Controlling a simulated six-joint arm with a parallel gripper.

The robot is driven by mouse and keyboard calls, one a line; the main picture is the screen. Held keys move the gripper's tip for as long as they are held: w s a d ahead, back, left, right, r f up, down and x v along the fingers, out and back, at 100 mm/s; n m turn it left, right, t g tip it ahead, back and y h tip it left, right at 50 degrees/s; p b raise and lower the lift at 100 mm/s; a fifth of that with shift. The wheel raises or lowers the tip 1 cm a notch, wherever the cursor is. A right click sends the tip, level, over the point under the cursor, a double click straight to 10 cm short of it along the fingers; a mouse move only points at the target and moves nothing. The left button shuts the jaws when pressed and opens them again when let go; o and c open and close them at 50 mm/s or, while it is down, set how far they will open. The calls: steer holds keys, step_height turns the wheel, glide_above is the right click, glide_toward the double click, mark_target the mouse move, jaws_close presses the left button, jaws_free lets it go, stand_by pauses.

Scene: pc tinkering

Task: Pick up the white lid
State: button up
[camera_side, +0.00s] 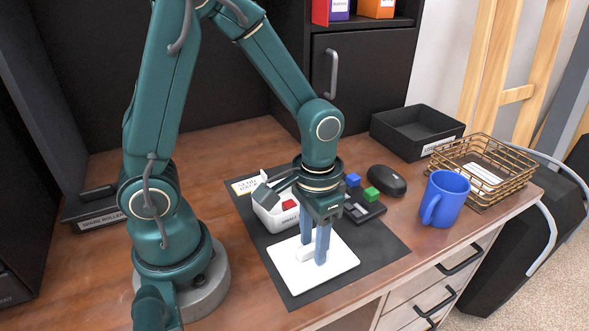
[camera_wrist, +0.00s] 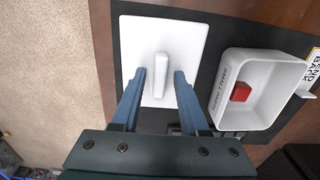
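The white lid (camera_side: 335,259) lies flat on the black mat near the table's front edge. It is a square plate with a raised bar handle (camera_side: 305,252). In the wrist view the lid (camera_wrist: 135,45) lies ahead of my gripper, with its handle (camera_wrist: 159,74) upright in the picture. My gripper (camera_side: 314,254) points down over the lid. In the wrist view its blue fingers (camera_wrist: 160,77) are apart, one on each side of the handle's near end, with a gap visible on both sides. Nothing is held. Whether the fingertips touch the plate I cannot tell.
A white box (camera_wrist: 230,117) with a red block (camera_wrist: 241,92) inside stands beside the lid. A dark tray with blue and green blocks (camera_side: 372,193), a black mouse (camera_side: 387,180), a blue mug (camera_side: 444,199) and a wire basket (camera_side: 510,165) stand to the right.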

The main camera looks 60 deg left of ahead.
jaws_close()
stand_by(1.2)
